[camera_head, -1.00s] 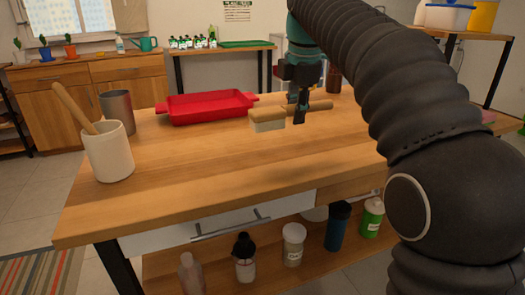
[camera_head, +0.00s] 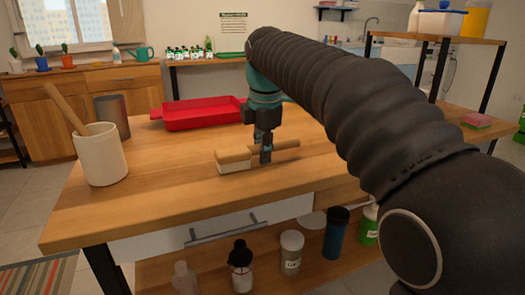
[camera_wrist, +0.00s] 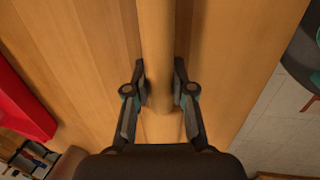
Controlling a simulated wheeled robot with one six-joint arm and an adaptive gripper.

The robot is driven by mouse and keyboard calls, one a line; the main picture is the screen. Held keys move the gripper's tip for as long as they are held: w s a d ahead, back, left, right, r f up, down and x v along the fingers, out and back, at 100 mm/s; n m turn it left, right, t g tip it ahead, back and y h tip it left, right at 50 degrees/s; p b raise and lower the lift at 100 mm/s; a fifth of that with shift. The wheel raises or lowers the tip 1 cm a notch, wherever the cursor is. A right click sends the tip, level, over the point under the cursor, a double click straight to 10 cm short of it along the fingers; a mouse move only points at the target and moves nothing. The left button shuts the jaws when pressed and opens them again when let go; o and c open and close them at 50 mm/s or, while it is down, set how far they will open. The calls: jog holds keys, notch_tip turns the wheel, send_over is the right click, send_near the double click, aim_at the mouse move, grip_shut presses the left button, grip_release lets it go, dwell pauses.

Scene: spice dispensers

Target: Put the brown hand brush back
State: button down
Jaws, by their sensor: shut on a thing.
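The brown hand brush (camera_head: 234,162) has a wooden back and handle with pale bristles facing down. My gripper (camera_head: 266,158) points down and is shut on its handle, with the brush head to the left and the handle end to the right. The brush is low over the front part of the wooden table (camera_head: 150,195); I cannot tell whether the bristles touch it. In the wrist view the handle (camera_wrist: 155,50) runs between the two fingers of my gripper (camera_wrist: 160,88). The brush head is not clear in that view.
A red tray (camera_head: 200,115) lies behind the brush. A white crock (camera_head: 101,158) with a wooden stick and a grey metal cup (camera_head: 112,116) stand at the left. Several bottles and jars (camera_head: 291,252) stand on the lower shelf. The tabletop left of the brush is clear.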

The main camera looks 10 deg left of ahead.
jog(key=c, duration=1)
grip_release()
jog(key=p+v, duration=0.3)
jog(key=v, duration=0.9)
jog(key=shift+d, duration=0.15)
